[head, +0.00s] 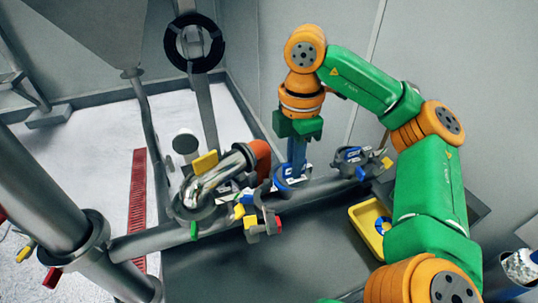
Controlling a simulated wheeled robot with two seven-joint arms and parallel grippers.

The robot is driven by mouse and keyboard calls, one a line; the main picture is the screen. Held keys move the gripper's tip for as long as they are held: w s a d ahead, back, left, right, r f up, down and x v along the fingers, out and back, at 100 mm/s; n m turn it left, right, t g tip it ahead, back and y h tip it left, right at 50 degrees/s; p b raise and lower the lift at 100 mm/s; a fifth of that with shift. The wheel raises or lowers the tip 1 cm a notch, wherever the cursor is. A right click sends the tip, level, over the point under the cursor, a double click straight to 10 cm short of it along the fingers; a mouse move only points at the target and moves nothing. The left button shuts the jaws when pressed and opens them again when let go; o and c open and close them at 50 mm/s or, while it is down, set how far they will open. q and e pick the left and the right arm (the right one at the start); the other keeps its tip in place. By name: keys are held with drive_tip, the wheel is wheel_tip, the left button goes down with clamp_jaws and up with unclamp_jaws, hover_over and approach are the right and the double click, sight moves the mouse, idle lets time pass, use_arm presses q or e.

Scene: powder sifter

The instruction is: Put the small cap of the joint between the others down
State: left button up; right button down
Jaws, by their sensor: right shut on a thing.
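My right gripper (294,168) reaches down from above with its blue fingers close together, shut on a small blue-marked cap (285,180). The cap is at the horizontal pipe (320,190), between a clamped joint (358,162) on the right and another joint (196,207) on the left. The fingers hide part of the cap, and I cannot tell whether it touches the pipe. My left gripper does not show.
A curved shiny pipe (225,174) rises left of the cap. A clamp with yellow and red ends (262,222) sits in front of it. A yellow tray (359,211) with a blue ring (383,225) stands at the right. A large grey pipe (42,190) fills the left.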

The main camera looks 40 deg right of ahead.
drive_tip(key=w+d+f+p, duration=0.1)
drive_tip(key=w+d+f, duration=0.1)
drive_tip(key=f, duration=0.1)
drive_tip(key=w+d+f, duration=0.2)
drive_tip(key=w+f, duration=0.1)
drive_tip(key=f, duration=0.1)
drive_tip(key=w+d+f+p, duration=0.1)
drive_tip(key=w+d+f, duration=0.1)
drive_tip(key=w+f, duration=0.1)
drive_tip(key=shift+d+f+p, duration=0.25)
drive_tip(key=shift+f+p, duration=0.05)
drive_tip(key=shift+f, duration=0.3)
drive_tip(key=shift+d+f, duration=0.1)
drive_tip(key=shift+f, duration=0.1)
drive_tip(key=shift+w+f+b, duration=0.15)
drive_tip(key=shift+f+b, duration=0.2)
drive_tip(key=shift+b, duration=0.05)
drive_tip(key=c, duration=0.9)
unclamp_jaws()
drive_tip(key=shift+c, duration=0.2)
